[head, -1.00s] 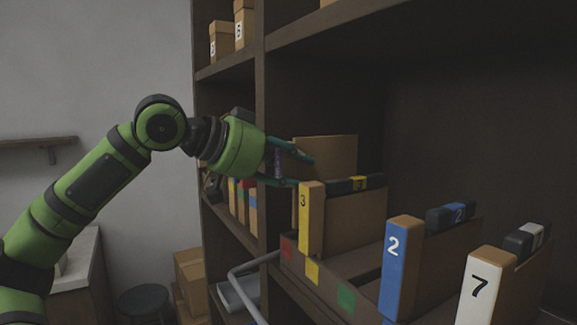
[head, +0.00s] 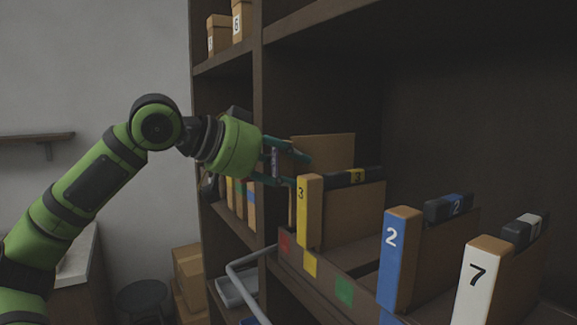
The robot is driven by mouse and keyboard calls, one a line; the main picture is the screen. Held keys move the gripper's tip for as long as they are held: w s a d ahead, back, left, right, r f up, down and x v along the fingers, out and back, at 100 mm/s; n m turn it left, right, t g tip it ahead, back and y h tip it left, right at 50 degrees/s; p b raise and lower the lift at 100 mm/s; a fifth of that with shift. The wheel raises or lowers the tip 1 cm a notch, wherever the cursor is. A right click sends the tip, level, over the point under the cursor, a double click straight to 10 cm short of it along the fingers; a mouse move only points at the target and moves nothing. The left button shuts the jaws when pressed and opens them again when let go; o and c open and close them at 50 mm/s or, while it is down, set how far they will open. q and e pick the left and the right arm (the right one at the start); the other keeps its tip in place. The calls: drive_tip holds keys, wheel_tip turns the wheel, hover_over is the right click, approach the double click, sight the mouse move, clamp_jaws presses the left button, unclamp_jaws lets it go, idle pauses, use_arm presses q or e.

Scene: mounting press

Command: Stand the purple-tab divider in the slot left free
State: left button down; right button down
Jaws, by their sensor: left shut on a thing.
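My left gripper (head: 290,168) is shut on the purple-tab divider, whose dark purple tab (head: 275,162) shows between the fingers. A brown board (head: 325,149), seemingly this divider's, stands upright behind the yellow divider. The yellow divider (head: 309,215), marked 3, stands in the rack (head: 328,272) just right of my gripper. The blue divider (head: 397,255), marked 2, and the white divider (head: 482,285), marked 7, stand further right. The held divider's lower edge is hidden, so I cannot tell whether it touches the rack. My right gripper is not in view.
There is a gap between the yellow and blue dividers, above the green square. A shelf post (head: 258,110) stands close behind my left gripper. A grey rail (head: 245,264) juts out below.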

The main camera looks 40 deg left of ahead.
use_arm(q)
drive_tip(key=shift+f+b, duration=1.1)
drive_tip(key=shift+f, duration=0.45)
drive_tip(key=shift+f+b, duration=1.6)
drive_tip(key=shift+f, duration=0.35)
drive_tip(key=c, duration=0.8)
unclamp_jaws()
drive_tip(key=shift+o, duration=0.2)
